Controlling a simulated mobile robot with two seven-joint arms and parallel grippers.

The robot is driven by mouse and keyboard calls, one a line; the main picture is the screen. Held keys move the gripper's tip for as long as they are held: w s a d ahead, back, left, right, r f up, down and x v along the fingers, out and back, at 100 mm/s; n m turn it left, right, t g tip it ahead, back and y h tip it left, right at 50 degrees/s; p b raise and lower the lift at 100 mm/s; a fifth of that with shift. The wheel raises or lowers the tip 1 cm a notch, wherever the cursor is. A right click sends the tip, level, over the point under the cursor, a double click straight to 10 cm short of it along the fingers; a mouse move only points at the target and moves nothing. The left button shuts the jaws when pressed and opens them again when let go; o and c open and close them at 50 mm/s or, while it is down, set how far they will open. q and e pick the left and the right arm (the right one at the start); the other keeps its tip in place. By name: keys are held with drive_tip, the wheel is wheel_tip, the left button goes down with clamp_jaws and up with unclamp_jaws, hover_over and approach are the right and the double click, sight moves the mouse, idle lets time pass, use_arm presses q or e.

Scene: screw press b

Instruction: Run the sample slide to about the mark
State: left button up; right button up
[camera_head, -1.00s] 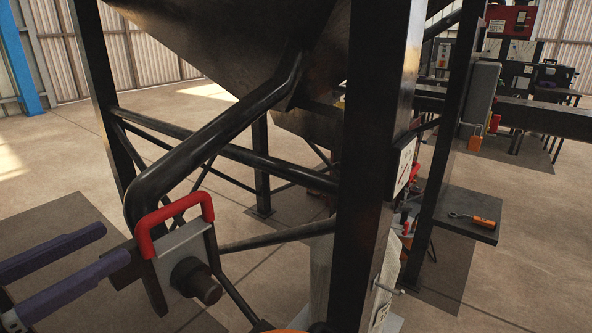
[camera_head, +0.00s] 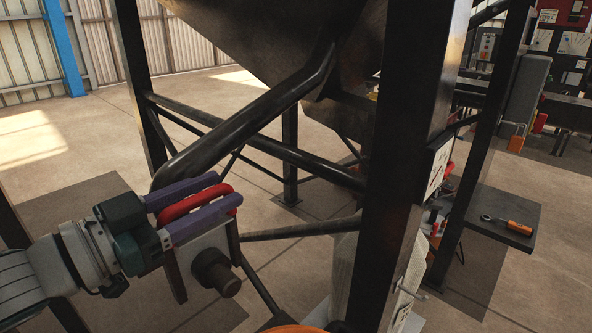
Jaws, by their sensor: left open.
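A red handle (camera_head: 192,204) sits on top of a grey plate (camera_head: 205,243) at the lower end of a dark sloping pipe; I take this to be the sample slide. A dark round stub (camera_head: 216,273) sticks out of the plate's face. My left gripper (camera_head: 229,190) has its two purple fingers on either side of the red handle, open around it. I cannot tell whether either finger touches it. The fingers hide part of the handle and the plate's upper edge. I cannot make out a mark. My right gripper is not in view.
A thick dark post (camera_head: 400,170) stands just right of the slide, under the big hopper (camera_head: 270,40). An orange rounded thing (camera_head: 295,329) shows at the bottom edge. An orange-handled tool (camera_head: 508,225) lies on a small dark shelf at right. Open floor lies behind.

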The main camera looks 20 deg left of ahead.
use_arm(q)
drive_tip(key=shift+c, duration=0.4)
clamp_jaws()
idle(1.0)
